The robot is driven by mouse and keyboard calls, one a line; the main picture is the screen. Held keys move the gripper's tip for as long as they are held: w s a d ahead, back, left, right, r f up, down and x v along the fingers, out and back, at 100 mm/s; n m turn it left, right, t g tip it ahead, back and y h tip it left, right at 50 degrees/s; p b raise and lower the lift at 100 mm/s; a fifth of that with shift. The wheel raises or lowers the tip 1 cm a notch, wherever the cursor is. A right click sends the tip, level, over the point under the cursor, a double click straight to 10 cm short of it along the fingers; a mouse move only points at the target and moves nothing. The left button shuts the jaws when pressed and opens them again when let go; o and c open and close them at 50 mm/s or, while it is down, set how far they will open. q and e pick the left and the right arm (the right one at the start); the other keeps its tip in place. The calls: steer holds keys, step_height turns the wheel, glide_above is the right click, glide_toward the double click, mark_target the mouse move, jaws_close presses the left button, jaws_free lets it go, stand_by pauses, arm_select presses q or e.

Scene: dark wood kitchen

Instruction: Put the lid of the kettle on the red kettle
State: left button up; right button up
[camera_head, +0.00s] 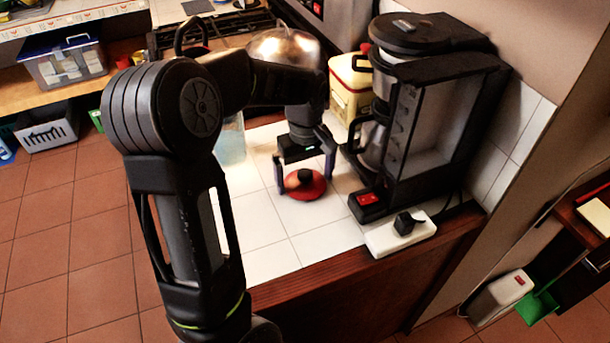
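The red lid (305,190) with a black knob lies on the white tiled counter, left of the coffee machine. My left gripper (304,177) points down over it. Its two fingers are spread apart, one on each side of the black knob; I cannot tell whether they touch the lid. A black arched handle (190,28) shows behind my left arm near the stove, with a little dark red under it. This appears to be the red kettle, mostly hidden by my arm. My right gripper is not in view.
The black coffee machine (440,110) stands close to the right of my gripper. A white power strip (385,240) with plugs lies near the counter's front edge. A yellow and red tin (350,88) and a shiny metal dome (283,47) stand behind. White tiles left of the lid are clear.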

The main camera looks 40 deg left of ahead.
mark_target(305, 173)
arm_select(q)
step_height(305, 173, up, 12)
steer(key=shift+r, duration=0.15)
stand_by(0.6)
stand_by(0.5)
